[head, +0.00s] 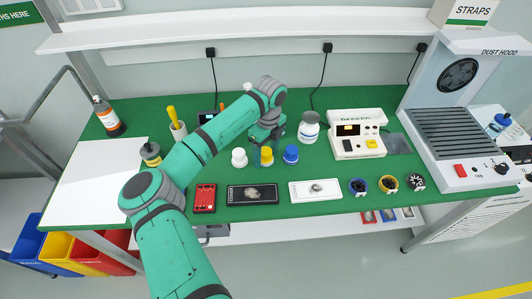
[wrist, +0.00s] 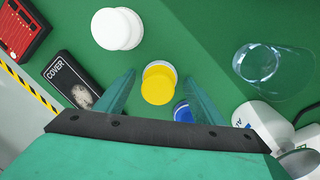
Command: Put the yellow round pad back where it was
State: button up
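The yellow round pad (head: 266,156) stands on the green bench between a white round pad (head: 239,158) and a blue round pad (head: 290,154). My gripper (head: 265,138) is just behind and above it, pointing down. In the wrist view, the yellow round pad (wrist: 158,85) lies between the two parted fingers of my gripper (wrist: 160,76), with visible gaps on both sides. The white round pad (wrist: 117,29) is beyond the left finger. The blue round pad (wrist: 183,111) is partly hidden by the right finger.
A white bottle (head: 309,127) and a clear glass vessel (wrist: 260,63) are close to the right. A cream device (head: 357,135) stands farther right. A red box (head: 204,198), a black cover card (head: 252,195) and a white card (head: 315,190) line the front edge.

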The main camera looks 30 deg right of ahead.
aim_at(268, 149)
jog(key=shift+r, duration=0.1)
notch_tip(268, 149, up, 12)
jog(key=shift+d, duration=0.4)
dwell(0.6)
